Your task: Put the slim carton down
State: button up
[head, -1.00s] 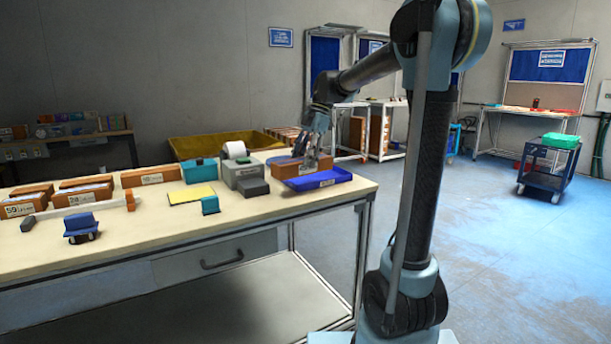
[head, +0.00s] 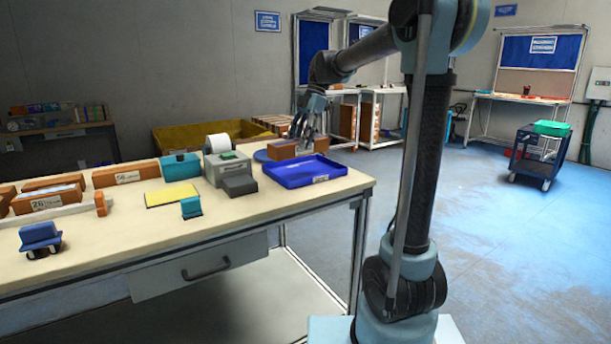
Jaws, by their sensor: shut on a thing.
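A slim brown carton (head: 283,150) with a pale label is at the right part of the workbench, just behind a blue tray (head: 318,180). My gripper (head: 307,147) comes down over the carton from above, with its fingers shut on it. The fingertips are small in the picture. I cannot tell whether the carton's underside touches the surface below. A blue round disc (head: 262,156) shows partly behind the carton's left end. The blue tray looks empty.
A grey label printer (head: 226,168) with a white roll stands left of the tray, with a dark grey block (head: 240,186) in front. A yellow pad (head: 172,195) and teal item (head: 191,208) lie further left. The bench's (head: 270,215) front right is bare.

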aim_at(317, 136)
jog(key=w, duration=0.1)
jog(key=w+d+r, duration=0.1)
jog(key=w, duration=0.1)
jog(key=shift+d+r+m, duration=0.25)
jog(key=shift+d+m, duration=0.05)
jog(key=shift+m, duration=0.1)
jog(key=shift+c, duration=0.2)
notch_tip(317, 136, down, 5)
jog(key=shift+w+r, duration=0.1)
jog(key=shift+r, duration=0.1)
jog(key=shift+f, duration=2.3)
jog(key=shift+f, duration=0.1)
jog(key=o, duration=1.4)
jog(key=v, duration=1.2)
jog(key=shift+d, duration=0.15)
